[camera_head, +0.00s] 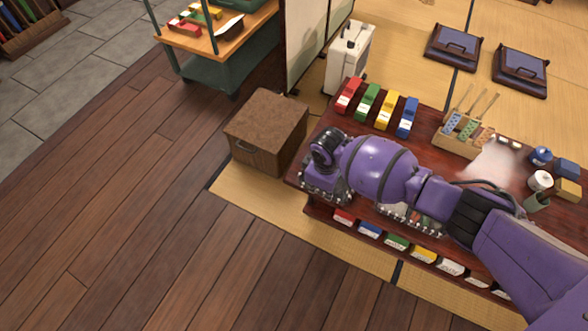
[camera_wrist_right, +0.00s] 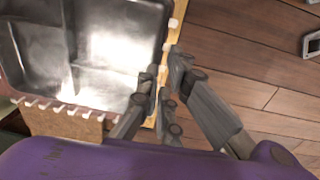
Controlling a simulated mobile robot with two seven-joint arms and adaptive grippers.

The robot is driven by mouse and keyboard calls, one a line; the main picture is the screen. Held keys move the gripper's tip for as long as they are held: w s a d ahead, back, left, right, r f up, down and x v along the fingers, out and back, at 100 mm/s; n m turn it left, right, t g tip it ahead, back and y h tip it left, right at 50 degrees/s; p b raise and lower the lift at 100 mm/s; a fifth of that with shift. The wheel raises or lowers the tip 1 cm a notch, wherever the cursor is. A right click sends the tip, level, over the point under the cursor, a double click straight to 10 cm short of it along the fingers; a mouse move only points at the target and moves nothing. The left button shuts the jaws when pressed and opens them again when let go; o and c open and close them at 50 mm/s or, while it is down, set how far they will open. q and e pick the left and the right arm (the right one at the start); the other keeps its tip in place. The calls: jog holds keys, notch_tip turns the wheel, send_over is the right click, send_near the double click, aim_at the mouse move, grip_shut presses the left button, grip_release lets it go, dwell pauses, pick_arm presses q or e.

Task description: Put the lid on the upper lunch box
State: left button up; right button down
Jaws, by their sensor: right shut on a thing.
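My right gripper (camera_head: 325,152) is over the near left end of the dark red table, and my arm covers much of the area behind it. In the right wrist view, its fingers (camera_wrist_right: 164,98) are closed at the edge of a piece with pale pegs along its rim, which I take for the lid (camera_wrist_right: 70,108). Inside that rim, a shiny metal lunch box tray (camera_wrist_right: 108,52) with compartments shows. Whether the lid touches the box cannot be told. Another peg-rimmed lunch box (camera_head: 410,216) is partly hidden under my arm. My left gripper is not in view.
The table (camera_head: 338,128) carries a row of coloured boxes (camera_head: 387,109), a wooden holder (camera_head: 463,135) and small jars at the right. More boxes (camera_head: 396,242) line the shelf below. A brown crate (camera_head: 266,122) stands left of the table. The wooden floor (camera_head: 150,210) is clear.

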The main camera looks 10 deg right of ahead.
jog(key=shift+s, duration=0.1)
jog(key=c, duration=1.9)
grip_release()
jog(key=shift+o, duration=0.3)
jog(key=o, duration=0.5)
jog(key=shift+o, duration=0.2)
